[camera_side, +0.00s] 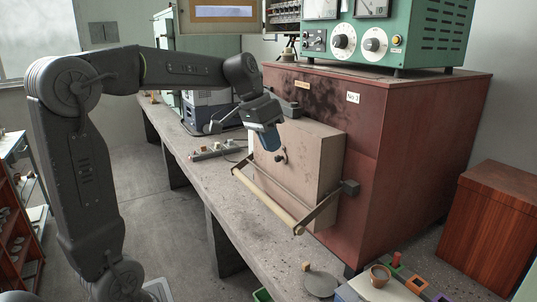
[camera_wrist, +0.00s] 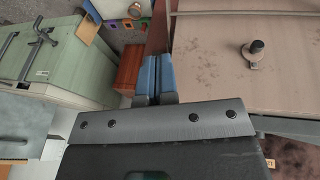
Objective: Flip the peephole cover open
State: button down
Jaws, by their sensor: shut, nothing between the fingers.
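The beige furnace door (camera_side: 318,160) stands on the front of the red-brown furnace (camera_side: 410,150). The peephole cover (camera_wrist: 251,63) is a small tan plate with a dark round knob (camera_wrist: 256,46), lying against the door face in the wrist view. In the side view the dark knob (camera_side: 281,155) shows just below my fingers; the plate is hard to make out there. My gripper (camera_side: 270,142) has blue fingers pointing down in front of the door's upper part. In the wrist view the fingers (camera_wrist: 155,80) are together and empty, left of the knob and apart from it.
A bar handle (camera_side: 265,200) on side arms juts out below the door. A power strip (camera_side: 217,151) lies on the concrete bench (camera_side: 225,190) to the left. A clay pot (camera_side: 380,276) and a round grey disc (camera_side: 320,284) are at the front. A green control box (camera_side: 415,35) stands on the furnace.

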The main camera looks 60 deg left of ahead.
jog(key=h, duration=0.2)
send_near(280, 156)
jog(key=s+d+r, duration=0.3)
jog(key=s+d, duration=0.2)
jog(key=d, duration=0.1)
jog(key=a+f+m+t+h, duration=0.1)
jog(key=a+f, duration=0.2)
jog(key=a, duration=0.9)
jog(key=shift+a+f+t, duration=0.35)
jog(key=shift+a+t, duration=0.05)
jog(key=shift+w, duration=0.2)
jog(key=w+d+f, duration=0.4)
jog(key=d+f, duration=0.3)
jog(key=d, duration=0.1)
jog(key=shift+w+d, duration=0.2)
jog(key=shift+d, duration=0.15)
